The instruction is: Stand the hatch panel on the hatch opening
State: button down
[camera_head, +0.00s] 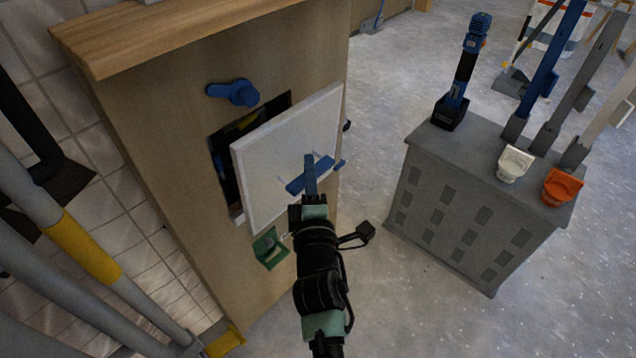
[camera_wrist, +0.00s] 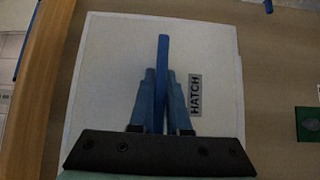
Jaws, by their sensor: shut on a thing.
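The hatch panel (camera_head: 285,150) is a white square board with a blue handle (camera_head: 311,176). It stands close in front of the dark hatch opening (camera_head: 222,165) in the wooden cabinet wall, covering most of it and leaving a dark strip at its left and top. It looks angled to the wall; contact at its lower edge cannot be told. My gripper (camera_head: 309,190) is shut on the handle. In the wrist view the panel (camera_wrist: 110,70) fills the middle, with a HATCH label (camera_wrist: 195,95) right of the handle, and the opening is hidden.
A blue turn latch (camera_head: 235,93) sits on the wall above the opening. A green bracket (camera_head: 270,248) is below it. A wooden top (camera_head: 190,30) overhangs the wall. A grey cabinet (camera_head: 470,205) with several items stands at right. Pipes (camera_head: 85,250) run at left. Floor between is clear.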

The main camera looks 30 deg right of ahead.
jog(key=w+a+b, duration=0.3)
jog(key=w+b, duration=0.5)
jog(key=shift+w+f+b, duration=0.2)
jog(key=shift+f+b, duration=0.15)
jog(key=shift+f, duration=0.05)
jog(key=shift+w+a+r+p, duration=0.25)
jog(key=shift+w+p, duration=0.1)
jog(key=shift+p, duration=0.9)
jog(key=shift+f+n, duration=0.3)
jog(key=shift+f, duration=0.25)
dwell(1.4)
jog(key=shift+f+b, duration=0.35)
jog(key=shift+b, duration=0.15)
jog(key=shift+f+b, duration=0.4)
jog(key=shift+f, duration=0.1)
dwell(0.6)
dwell(0.4)
